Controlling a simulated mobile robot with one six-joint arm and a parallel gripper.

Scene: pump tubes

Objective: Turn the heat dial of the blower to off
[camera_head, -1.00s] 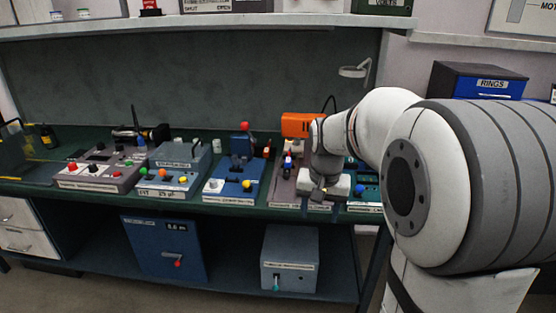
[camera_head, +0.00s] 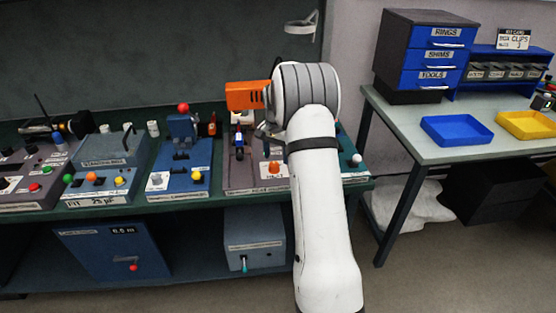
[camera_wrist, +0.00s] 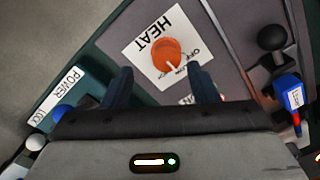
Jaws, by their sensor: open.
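The orange heat dial (camera_wrist: 166,54) sits on a white plate marked HEAT in the wrist view, with OFF and LOW lettering beside it. Its pale pointer line runs toward the lower edge of the dial; the exact setting is hard to read. The dial also shows in the head view (camera_head: 274,168) on the front of the blower's panel. The orange blower (camera_head: 245,95) stands behind it. My gripper (camera_wrist: 161,73) is open and empty, its two dark fingers on either side of the dial's near edge, apparently apart from it. In the head view my arm hides most of the gripper.
In the wrist view, a black ball knob (camera_wrist: 272,38) and a blue-and-red part (camera_wrist: 291,97) stand to the right. A POWER label (camera_wrist: 58,98) and blue knob (camera_wrist: 62,112) lie at left. Other control boxes (camera_head: 178,165) crowd the bench to the left.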

